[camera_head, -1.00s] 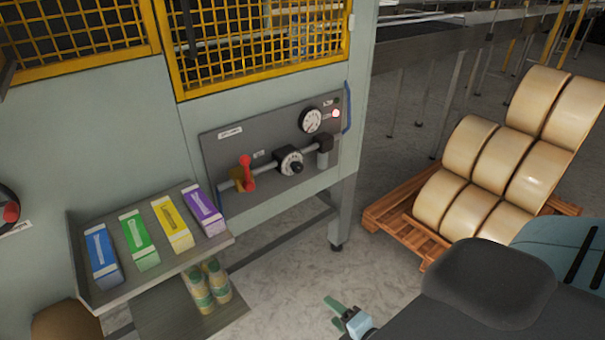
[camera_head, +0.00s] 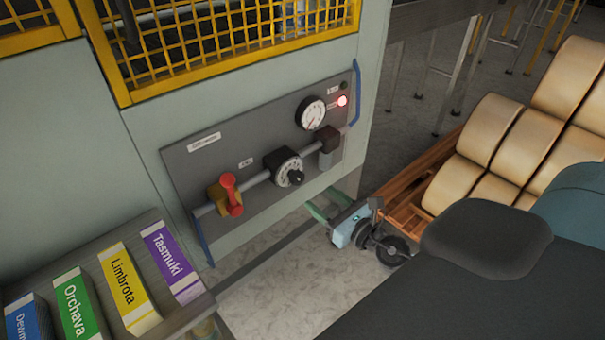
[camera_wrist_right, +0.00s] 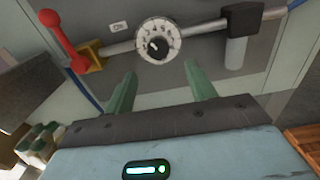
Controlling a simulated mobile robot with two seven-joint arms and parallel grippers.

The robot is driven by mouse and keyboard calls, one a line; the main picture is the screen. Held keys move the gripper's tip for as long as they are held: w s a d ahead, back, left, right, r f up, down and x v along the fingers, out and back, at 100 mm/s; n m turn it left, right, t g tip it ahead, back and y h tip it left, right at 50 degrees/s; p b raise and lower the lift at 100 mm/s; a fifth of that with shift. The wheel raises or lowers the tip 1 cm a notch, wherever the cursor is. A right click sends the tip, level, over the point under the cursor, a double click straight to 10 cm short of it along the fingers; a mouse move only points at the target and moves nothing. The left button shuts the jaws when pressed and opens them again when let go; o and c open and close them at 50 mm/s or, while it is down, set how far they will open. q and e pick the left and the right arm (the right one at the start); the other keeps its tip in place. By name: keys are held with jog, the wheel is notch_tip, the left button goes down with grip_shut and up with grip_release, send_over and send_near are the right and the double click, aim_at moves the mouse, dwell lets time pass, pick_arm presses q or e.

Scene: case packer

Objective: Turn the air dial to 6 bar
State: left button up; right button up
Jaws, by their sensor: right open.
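The air dial (camera_head: 289,171) is a round white-scaled dial with a black knob, set on a pipe across the grey panel (camera_head: 205,165). It also shows in the right wrist view (camera_wrist_right: 157,41), ahead of the fingers. A pressure gauge (camera_head: 311,113) with a white face sits above it; its reading is too small to tell. A red-handled valve (camera_head: 230,194) is left of the dial. My right gripper (camera_head: 333,204) is open and empty, below and right of the dial, apart from it. In the right wrist view its green fingers (camera_wrist_right: 159,88) are spread. My left gripper is not in view.
A red lamp (camera_head: 342,101) glows by the gauge. A shelf of coloured cartons (camera_head: 128,284) stands at lower left. A wooden pallet (camera_head: 405,196) with tan rolls (camera_head: 487,128) stands at right. A yellow mesh guard (camera_head: 225,45) is above the panel.

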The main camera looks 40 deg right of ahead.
aim_at(300, 181)
jog(key=shift+w+a+r+p, duration=0.1)
jog(key=shift+w+a+p, duration=0.1)
jog(key=shift+w, duration=1.05)
jog(key=shift+w+a+f+p, duration=0.1)
jog(key=shift+w+p, duration=0.05)
jog(key=shift+w, duration=1.15)
jog(key=shift+w+a+r+p, duration=0.1)
jog(key=shift+w+p, duration=0.1)
jog(key=shift+w, duration=1.05)
jog(key=c, duration=1)
